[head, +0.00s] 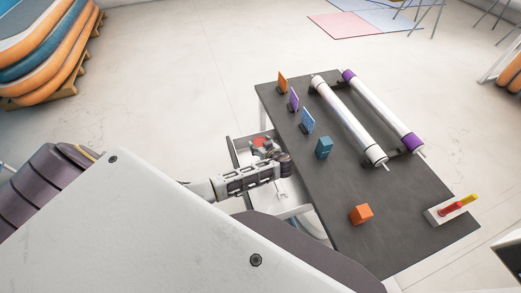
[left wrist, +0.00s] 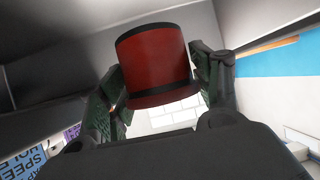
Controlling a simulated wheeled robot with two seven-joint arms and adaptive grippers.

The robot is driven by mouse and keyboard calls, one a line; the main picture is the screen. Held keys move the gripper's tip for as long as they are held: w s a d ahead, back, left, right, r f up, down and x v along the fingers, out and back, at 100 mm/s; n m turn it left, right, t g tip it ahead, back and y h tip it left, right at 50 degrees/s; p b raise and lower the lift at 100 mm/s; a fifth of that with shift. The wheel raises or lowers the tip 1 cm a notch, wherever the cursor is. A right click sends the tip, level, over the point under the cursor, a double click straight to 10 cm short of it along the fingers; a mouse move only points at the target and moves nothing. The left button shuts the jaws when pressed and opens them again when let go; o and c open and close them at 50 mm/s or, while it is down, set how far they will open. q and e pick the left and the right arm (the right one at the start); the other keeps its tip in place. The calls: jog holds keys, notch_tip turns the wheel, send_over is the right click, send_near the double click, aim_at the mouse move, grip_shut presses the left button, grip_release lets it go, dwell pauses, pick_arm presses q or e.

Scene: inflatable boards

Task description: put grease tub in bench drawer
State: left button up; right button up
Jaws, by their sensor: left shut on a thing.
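The grease tub is a red cylinder with dark rims. It fills the middle of the left wrist view (left wrist: 157,65), between the two fingers. My left gripper (head: 263,147) is shut on it, and a bit of the red tub (head: 259,142) shows in the head view. The bench drawer (head: 290,208) is pulled out from the left side of the dark bench (head: 400,212). The gripper and tub are over the open drawer in the head view. How high they are above its floor I cannot tell. My right gripper is not in view.
On the bench stand an orange block (head: 361,214), a teal block (head: 323,148), several small cards along the left edge, two long rolls (head: 350,122) and a white holder (head: 440,213) with red and yellow sticks. Stacked boards (head: 45,50) lie at far left.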

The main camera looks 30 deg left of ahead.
pick_arm(q)
jog(key=shift+f, duration=1.85)
jog(key=shift+f+b, duration=0.35)
jog(key=shift+f, duration=0.1)
jog(key=shift+f+b, duration=0.25)
jog(key=shift+b, duration=0.05)
jog(key=o, duration=1.2)
jog(key=shift+c, duration=0.2)
jog(key=shift+r, duration=0.15)
